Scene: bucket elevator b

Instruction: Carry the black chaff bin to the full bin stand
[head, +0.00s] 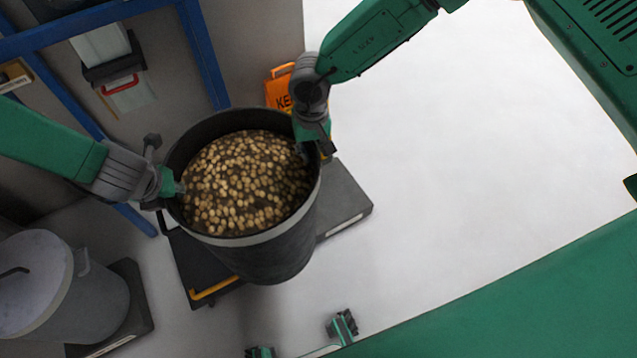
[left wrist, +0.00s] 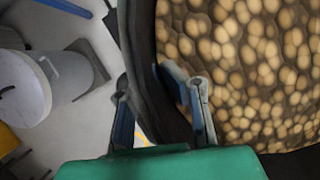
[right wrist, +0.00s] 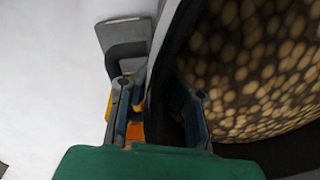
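The black chaff bin (head: 262,258) is in the middle of the head view, full almost to the rim with round tan pieces. It looks upright over low dark platforms; whether its base touches them cannot be told. My left gripper (head: 172,187) is at its left rim, with one finger outside and one inside the wall (left wrist: 160,122). My right gripper (head: 312,150) is at its far right rim, its fingers likewise astride the wall (right wrist: 157,105). Both look shut on the rim. Which platform is the full bin stand is not readable.
A grey-topped platform (head: 345,200) and a dark one with a yellow bar (head: 205,280) lie below the bin. A grey lidded bin (head: 75,300) stands lower left. A blue frame (head: 205,55) and an orange sign (head: 279,92) are behind. White floor (head: 450,160) at right is clear.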

